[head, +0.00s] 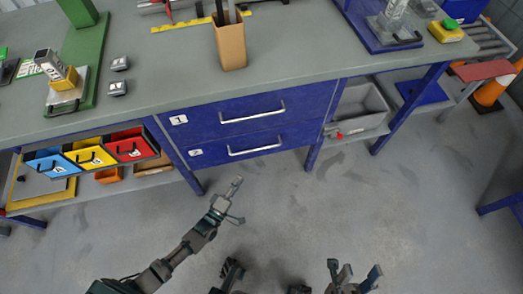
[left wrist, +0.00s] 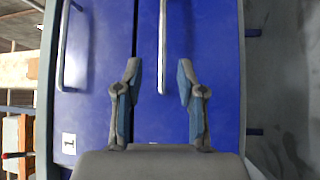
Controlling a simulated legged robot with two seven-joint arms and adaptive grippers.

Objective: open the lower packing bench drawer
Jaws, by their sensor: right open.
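The packing bench has two blue drawers, and both fronts look shut. The lower drawer (head: 217,156), under the one marked 1, has a silver bar handle (head: 255,150). In the left wrist view this handle (left wrist: 162,60) runs upright in the picture, between the fingertips and beyond them. My left gripper (head: 237,200) is in front of and below the lower drawer in the head view. Its fingers (left wrist: 157,70) are apart and empty; I see no contact with the handle. My right gripper (head: 354,274) is open and empty over the floor at the bottom, away from the bench.
The upper drawer (head: 205,122) has its own handle (head: 253,112). A grey bin (head: 358,108) sits right of the drawers. Blue, yellow and red bins (head: 90,155) hang at the left. A bench leg (head: 312,158) stands beside the drawers. The floor (head: 300,215) in front is clear.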

